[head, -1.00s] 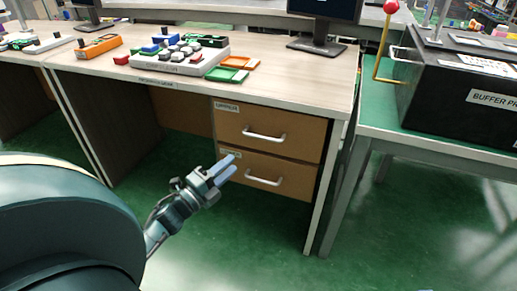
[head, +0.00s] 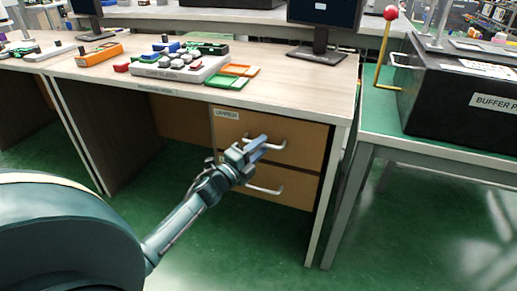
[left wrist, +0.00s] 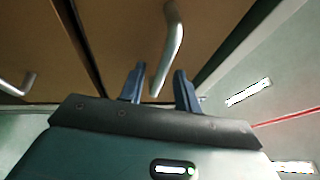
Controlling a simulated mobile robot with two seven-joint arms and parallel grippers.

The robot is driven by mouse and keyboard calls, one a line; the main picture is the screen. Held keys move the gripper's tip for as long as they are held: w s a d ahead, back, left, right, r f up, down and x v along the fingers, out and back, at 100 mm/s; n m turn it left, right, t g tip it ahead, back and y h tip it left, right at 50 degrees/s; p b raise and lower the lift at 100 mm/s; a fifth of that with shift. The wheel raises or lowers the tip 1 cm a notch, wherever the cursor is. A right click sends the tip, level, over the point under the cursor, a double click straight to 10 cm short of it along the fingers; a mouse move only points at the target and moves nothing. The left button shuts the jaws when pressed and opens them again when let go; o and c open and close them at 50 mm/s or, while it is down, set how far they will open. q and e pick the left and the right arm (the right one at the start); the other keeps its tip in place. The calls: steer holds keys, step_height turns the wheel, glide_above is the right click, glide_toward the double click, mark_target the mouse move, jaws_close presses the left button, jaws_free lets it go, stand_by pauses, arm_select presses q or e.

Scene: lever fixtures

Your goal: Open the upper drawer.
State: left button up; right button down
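The upper drawer (head: 306,136) is a brown front in the desk with a label at its top left corner. It sits shut, flush with the drawer below. Its silver bar handle (head: 280,144) also shows in the left wrist view (left wrist: 174,40). My left gripper (head: 262,143) is at the left part of this handle and hides some of it. In the left wrist view its two blue fingers (left wrist: 159,78) are spread apart, and the handle's near end appears between them. I cannot tell whether they touch it. My right gripper is in neither view.
The lower drawer (head: 295,193) is shut, with its own handle (head: 265,190) just below my gripper. The desk top (head: 300,75) overhangs the drawers and carries trays and a block box. A desk leg (head: 327,200) stands right of the drawers.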

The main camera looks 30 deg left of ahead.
arm_select(q)
jaws_close()
stand_by(0.4)
steer(key=shift+s, duration=0.1)
